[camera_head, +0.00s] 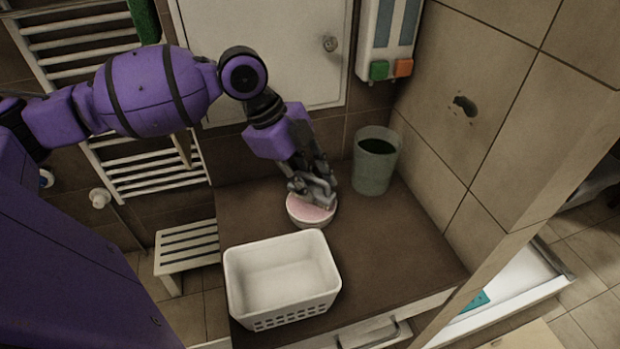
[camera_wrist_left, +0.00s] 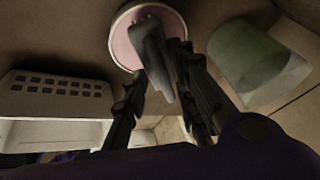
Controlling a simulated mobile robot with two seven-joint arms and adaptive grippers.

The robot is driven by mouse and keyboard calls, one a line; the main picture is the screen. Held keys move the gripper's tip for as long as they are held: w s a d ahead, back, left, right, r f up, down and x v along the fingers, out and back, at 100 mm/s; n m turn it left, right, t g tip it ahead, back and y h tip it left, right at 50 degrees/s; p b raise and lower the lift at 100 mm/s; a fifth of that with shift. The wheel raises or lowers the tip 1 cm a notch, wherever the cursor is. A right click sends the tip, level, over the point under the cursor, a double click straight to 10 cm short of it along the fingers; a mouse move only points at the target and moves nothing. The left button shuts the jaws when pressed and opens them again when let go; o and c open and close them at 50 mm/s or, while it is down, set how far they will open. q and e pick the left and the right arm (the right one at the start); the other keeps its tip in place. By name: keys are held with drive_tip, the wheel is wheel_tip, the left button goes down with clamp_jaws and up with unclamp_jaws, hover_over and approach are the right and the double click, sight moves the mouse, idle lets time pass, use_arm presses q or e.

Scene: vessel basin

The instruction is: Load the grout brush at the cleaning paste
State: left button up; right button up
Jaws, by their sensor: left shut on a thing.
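A white round bowl with pink cleaning paste (camera_head: 306,210) stands on the brown counter. It also shows at the top of the left wrist view (camera_wrist_left: 122,45). My left gripper (camera_head: 312,180) is right above the bowl, pointing down. It is shut on a dark grey grout brush (camera_wrist_left: 152,58), whose end overlaps the pink paste in the left wrist view. I cannot tell whether the brush touches the paste. The brush is mostly hidden by the fingers in the head view. My right gripper is in neither view.
A white basket (camera_head: 236,290), which looks empty, stands at the counter's front left. A greenish cup (camera_head: 370,172) with dark green contents stands right of the bowl, close to my gripper. A dispenser (camera_head: 388,40) hangs above. The brown counter (camera_head: 400,250) is clear at the right front.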

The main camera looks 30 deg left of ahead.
sight(310, 178)
use_arm(q)
drive_tip(key=shift+f, duration=0.4)
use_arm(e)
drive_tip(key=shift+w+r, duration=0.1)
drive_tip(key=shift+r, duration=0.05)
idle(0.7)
use_arm(q)
drive_tip(key=shift+s+f+p, duration=0.1)
drive_tip(key=shift+f+p, duration=0.15)
drive_tip(key=shift+p, duration=0.15)
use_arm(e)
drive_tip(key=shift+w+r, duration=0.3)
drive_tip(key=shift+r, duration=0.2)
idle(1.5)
use_arm(q)
drive_tip(key=shift+r+p, duration=1.1)
drive_tip(key=shift+r, duration=0.45)
drive_tip(key=shift+r+p, duration=1.55)
drive_tip(key=shift+r, duration=0.65)
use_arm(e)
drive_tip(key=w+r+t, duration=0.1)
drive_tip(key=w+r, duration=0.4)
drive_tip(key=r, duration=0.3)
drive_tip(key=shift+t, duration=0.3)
use_arm(q)
drive_tip(key=shift+f, duration=0.1)
